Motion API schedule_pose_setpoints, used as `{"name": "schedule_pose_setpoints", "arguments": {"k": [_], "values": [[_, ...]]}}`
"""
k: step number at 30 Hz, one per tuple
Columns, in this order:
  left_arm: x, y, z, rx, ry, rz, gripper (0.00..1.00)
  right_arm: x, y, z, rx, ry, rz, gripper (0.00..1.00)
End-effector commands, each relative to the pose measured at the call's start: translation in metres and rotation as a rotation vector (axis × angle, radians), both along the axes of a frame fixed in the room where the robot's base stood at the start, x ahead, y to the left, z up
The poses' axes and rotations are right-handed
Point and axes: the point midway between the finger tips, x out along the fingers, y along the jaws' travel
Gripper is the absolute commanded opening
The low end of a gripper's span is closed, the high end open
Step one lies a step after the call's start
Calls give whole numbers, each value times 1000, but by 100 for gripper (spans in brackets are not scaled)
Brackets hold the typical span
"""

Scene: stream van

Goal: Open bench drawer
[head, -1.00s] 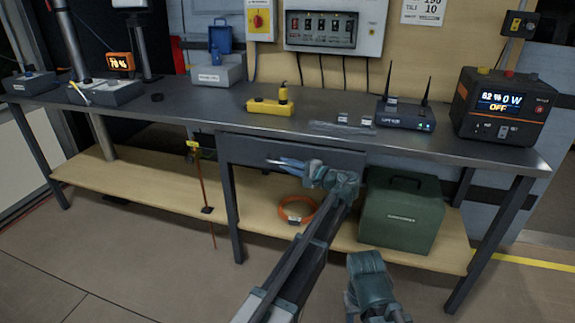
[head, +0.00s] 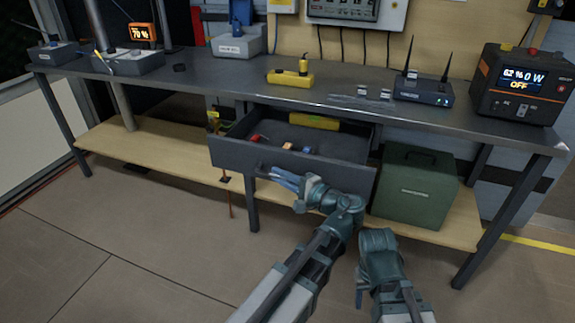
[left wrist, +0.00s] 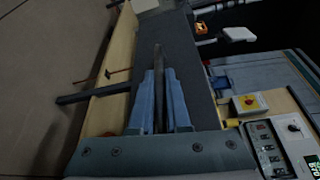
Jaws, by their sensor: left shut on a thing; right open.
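The bench drawer (head: 230,155) is pulled out from under the dark bench top (head: 330,103). Inside it lie several small items, among them a red one (head: 257,138) and a yellow one (head: 313,122). My left gripper (head: 276,174) is at the drawer front, shut on the drawer handle (head: 263,168). In the left wrist view the blue fingers of my left gripper (left wrist: 159,105) close on the dark handle bar (left wrist: 158,65).
A green case (head: 414,195) stands on the wooden lower shelf (head: 160,154), right of the drawer. On the bench top stand a yellow device (head: 290,79), a router (head: 423,92) and a power station (head: 520,85). The floor in front is clear.

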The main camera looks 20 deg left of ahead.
Motion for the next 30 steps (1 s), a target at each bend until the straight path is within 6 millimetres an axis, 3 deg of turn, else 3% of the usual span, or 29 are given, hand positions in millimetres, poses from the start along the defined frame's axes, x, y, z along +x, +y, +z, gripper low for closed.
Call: {"name": "schedule_pose_setpoints", "arguments": {"k": [7,22,23,27,30], "values": [[-23,0,-1,-2,1,-3,0,0,0,0,0,0,0,50],[-27,0,-1,-3,0,-2,0,0,0,0,0,0,0,50],[-27,0,-1,-3,0,-2,20,0,0,0,0,0,0,50],[-27,0,0,-1,0,-2,45,0,0,0,0,0,0,50],[-27,0,0,-1,0,-1,45,0,0,0,0,0,0,50]]}}
